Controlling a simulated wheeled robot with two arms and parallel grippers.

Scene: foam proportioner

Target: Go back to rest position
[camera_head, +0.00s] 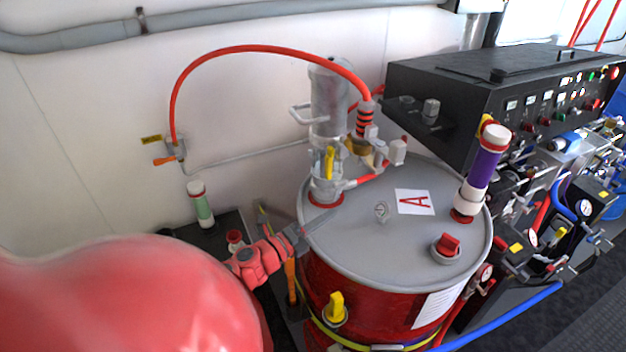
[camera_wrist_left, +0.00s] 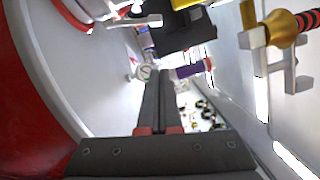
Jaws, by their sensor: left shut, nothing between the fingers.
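In the left wrist view the two dark fingers (camera_wrist_left: 158,105) lie together, shut and empty, pointing along the lid. The lid's grey surface (camera_wrist_left: 60,60) fills the left of that view. My large red arm covers the lower left of the head view. My right gripper does not show.
A grey pump (camera_head: 328,100) stands on the lid, with a red hose (camera_head: 245,48) arching to the wall valve. A purple cylinder (camera_head: 484,158) and red cap (camera_head: 447,245) are on the lid. A black control box (camera_head: 450,95) and pipework fill the right. A green-white cylinder (camera_head: 202,208) stands left.

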